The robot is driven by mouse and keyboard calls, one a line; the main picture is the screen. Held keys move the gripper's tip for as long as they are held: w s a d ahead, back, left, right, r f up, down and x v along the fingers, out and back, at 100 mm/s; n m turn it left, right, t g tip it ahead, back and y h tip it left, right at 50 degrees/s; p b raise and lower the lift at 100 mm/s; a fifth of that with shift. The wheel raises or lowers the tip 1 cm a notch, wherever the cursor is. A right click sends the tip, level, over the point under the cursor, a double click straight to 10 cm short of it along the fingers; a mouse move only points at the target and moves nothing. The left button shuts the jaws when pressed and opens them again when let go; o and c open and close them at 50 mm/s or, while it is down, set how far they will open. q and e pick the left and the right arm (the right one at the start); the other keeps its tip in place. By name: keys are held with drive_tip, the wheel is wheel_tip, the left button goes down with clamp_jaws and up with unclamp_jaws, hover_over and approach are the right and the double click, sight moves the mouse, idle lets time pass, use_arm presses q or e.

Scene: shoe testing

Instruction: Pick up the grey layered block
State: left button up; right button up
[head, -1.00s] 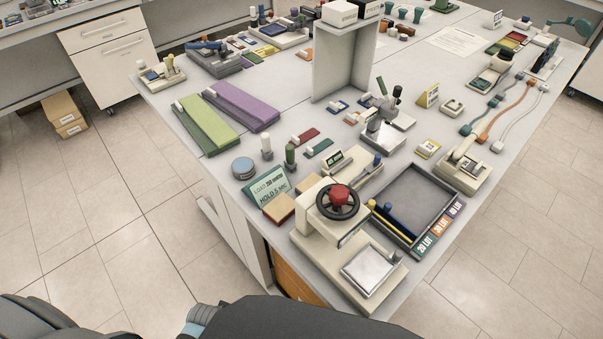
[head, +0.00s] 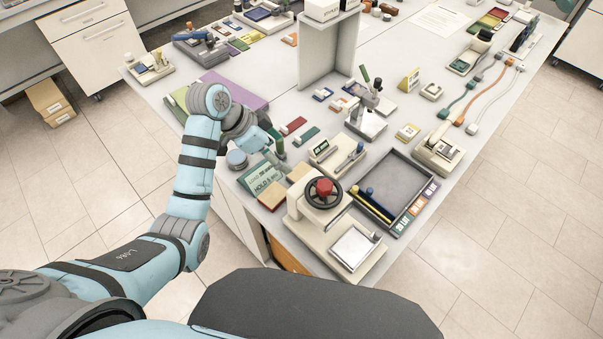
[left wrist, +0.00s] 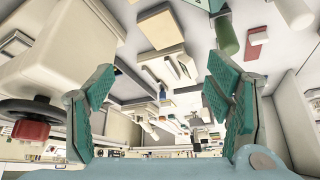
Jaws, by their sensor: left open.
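Two small blocks lie near the table's front left edge, beside the press. I cannot tell surely which is the grey layered block, as the layers are too small to see. My left gripper (head: 275,150) is above the table by the blocks. Its green-padded fingers (left wrist: 160,95) are spread apart and empty. My right gripper is not in view.
The press with a red knob (head: 324,187) stands close right of the blocks, and looms at left in the wrist view. A grey tray (head: 400,178) lies farther right.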

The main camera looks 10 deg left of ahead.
sight(301, 175)
use_arm(q)
drive_tip(key=x, duration=1.2)
drive_tip(key=shift+s+a+f+b, duration=0.2)
drive_tip(key=shift+f+b, duration=0.2)
drive_tip(key=shift+f, duration=0.15)
drive_tip(key=c, duration=1)
